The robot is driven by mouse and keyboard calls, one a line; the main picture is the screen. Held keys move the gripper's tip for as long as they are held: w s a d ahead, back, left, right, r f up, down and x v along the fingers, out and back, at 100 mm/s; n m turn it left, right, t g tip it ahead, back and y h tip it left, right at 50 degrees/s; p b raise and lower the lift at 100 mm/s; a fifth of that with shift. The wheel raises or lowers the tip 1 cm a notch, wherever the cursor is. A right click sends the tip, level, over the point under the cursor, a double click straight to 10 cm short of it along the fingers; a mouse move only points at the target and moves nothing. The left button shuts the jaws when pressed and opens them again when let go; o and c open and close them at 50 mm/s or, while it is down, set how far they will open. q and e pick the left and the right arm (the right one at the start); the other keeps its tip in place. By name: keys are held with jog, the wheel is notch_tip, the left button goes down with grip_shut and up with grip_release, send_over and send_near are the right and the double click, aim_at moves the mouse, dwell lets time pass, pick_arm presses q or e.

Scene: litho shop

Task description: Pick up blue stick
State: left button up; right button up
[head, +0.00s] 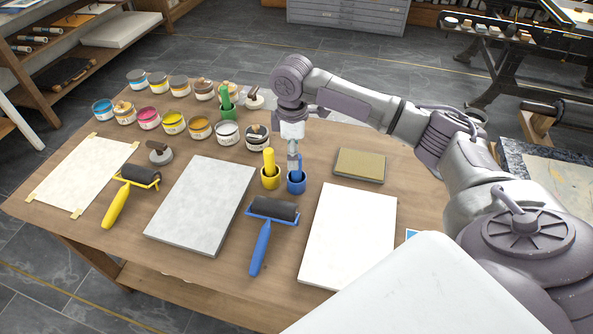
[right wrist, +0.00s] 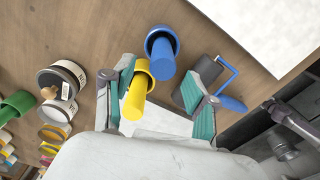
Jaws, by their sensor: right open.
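The blue stick (right wrist: 162,66) stands in a small blue cup (head: 297,187) on the wooden table. In the right wrist view the stick and the blue cup (right wrist: 161,37) lie just beyond the fingertips. My right gripper (head: 294,160) points down above the blue cup; the gripper hides part of the stick in the head view. In the right wrist view its two teal-padded fingers (right wrist: 160,82) are spread apart with nothing gripped. My left gripper is not in view.
A yellow stick (head: 269,160) in a yellow cup (head: 270,182) stands close on the left. A blue-handled roller (head: 262,246) lies in front, beside a white slab (head: 350,238). A green stick (head: 225,97) and several ink jars (head: 173,123) stand further left.

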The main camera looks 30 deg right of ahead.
aim_at(297, 172)
jog(key=shift+f, duration=0.7)
jog(key=f, duration=0.4)
jog(key=shift+s+d+f+p, duration=0.15)
jog(key=shift+s+d+p, duration=0.15)
jog(key=shift+s+d, duration=0.1)
jog(key=shift+w+f, duration=0.1)
jog(key=shift+f, duration=0.2)
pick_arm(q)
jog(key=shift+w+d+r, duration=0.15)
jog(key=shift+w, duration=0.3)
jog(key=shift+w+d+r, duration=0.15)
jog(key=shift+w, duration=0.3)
pick_arm(e)
grip_shut()
